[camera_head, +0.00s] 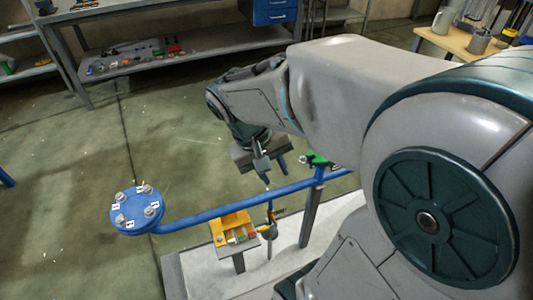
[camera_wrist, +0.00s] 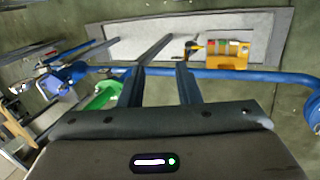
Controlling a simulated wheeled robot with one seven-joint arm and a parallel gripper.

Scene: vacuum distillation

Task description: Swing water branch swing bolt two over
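A blue pipe (camera_head: 235,208) runs from a round blue flange (camera_head: 125,222) at the left toward my arm. Several grey bolts (camera_head: 145,190) with small white labels stand on the flange; the labels are too small to read, so I cannot tell which is bolt two. My gripper (camera_head: 272,172) points down near the right part of the pipe, well away from the flange. In the wrist view its two fingers (camera_wrist: 162,75) are apart with nothing between them. The pipe (camera_wrist: 230,75) passes beyond the fingertips there, and a blue rounded part (camera_wrist: 312,108) is cut by the right edge.
A yellow tray (camera_head: 231,225) with coloured pieces stands below the pipe. A green part (camera_head: 316,159) sits beside my gripper at the pipe, also in the wrist view (camera_wrist: 102,95). A grey post (camera_head: 309,215) supports the pipe. Shelving (camera_head: 190,45) stands behind; floor left is clear.

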